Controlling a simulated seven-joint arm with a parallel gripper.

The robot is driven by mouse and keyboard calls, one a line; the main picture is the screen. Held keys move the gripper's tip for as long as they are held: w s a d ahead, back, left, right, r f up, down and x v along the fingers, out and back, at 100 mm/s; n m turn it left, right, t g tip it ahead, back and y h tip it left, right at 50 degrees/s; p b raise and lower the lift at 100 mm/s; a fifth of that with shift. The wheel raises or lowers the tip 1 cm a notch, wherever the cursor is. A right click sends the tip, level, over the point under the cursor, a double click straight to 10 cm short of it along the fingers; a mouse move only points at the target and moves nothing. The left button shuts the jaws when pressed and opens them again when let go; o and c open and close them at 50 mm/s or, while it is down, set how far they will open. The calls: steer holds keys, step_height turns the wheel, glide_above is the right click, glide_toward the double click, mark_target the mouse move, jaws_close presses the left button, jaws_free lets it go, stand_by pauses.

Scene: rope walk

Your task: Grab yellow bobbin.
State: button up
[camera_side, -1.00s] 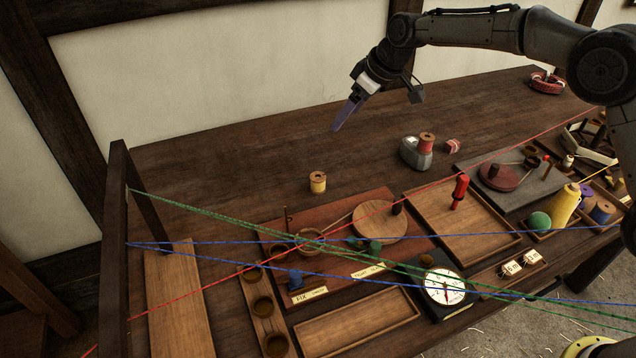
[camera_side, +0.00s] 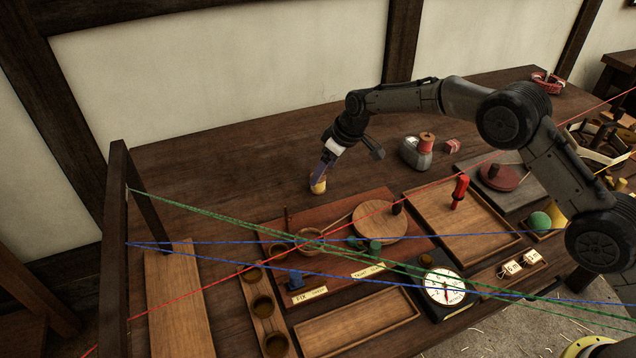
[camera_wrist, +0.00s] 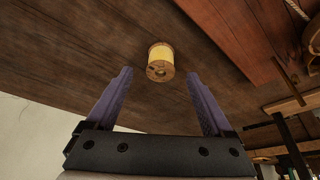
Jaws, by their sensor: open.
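The yellow bobbin (camera_side: 318,185) stands upright on the dark bench, left of the middle, behind the reddish board. In the wrist view the bobbin (camera_wrist: 160,60) shows its yellow thread and a wooden end with a hole. It lies beyond the fingertips, centred between them. My gripper (camera_side: 323,174) is right above the bobbin in the side view, its purple fingers partly covering it. In the wrist view my gripper (camera_wrist: 158,75) has its two fingers spread wide, with nothing held between them.
The reddish board (camera_side: 345,265) with a round wooden disc (camera_side: 380,221) is in front of the bobbin. Green, blue and red cords stretch across the front. The bench left of the bobbin is clear.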

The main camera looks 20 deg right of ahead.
steer(key=shift+x, duration=2.35)
steer(key=shift+c, duration=0.3)
jaws_close()
